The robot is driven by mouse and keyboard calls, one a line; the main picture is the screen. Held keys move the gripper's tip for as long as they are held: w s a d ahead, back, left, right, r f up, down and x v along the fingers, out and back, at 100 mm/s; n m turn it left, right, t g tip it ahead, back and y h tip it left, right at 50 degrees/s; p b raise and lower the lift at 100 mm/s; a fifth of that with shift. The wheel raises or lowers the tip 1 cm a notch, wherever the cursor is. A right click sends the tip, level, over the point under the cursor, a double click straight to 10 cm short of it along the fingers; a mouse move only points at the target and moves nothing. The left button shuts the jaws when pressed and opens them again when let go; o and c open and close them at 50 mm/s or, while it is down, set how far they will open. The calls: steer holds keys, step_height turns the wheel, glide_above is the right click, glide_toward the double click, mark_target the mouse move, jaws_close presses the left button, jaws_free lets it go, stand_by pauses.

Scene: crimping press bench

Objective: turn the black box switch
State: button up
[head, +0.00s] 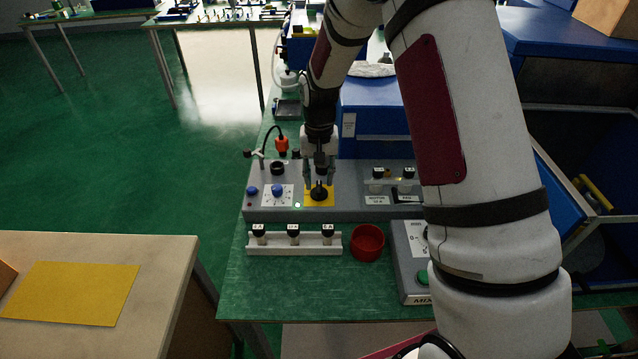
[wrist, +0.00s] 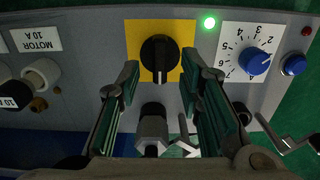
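A black rotary switch knob (head: 319,192) sits on a yellow square plate on the grey control panel (head: 345,207). In the wrist view the knob (wrist: 158,53) points straight up and down in the picture, on its yellow plate (wrist: 133,32). My gripper (wrist: 160,78) is open, with one finger to the left and one to the right of the knob. Nothing is held between them. In the head view my gripper (head: 318,178) hangs just over the knob. I cannot tell whether the fingers touch it.
A blue dial (head: 278,191) and a lit green lamp (head: 297,205) are left of the switch. Fuses labelled motor (head: 377,185) are to its right. In front stand a rack of black-capped fuses (head: 293,242), a red bowl (head: 367,242) and a grey box with a green button (head: 423,278).

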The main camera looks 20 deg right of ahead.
mark_target(319, 191)
steer(key=shift+f, duration=1.45)
jaws_close()
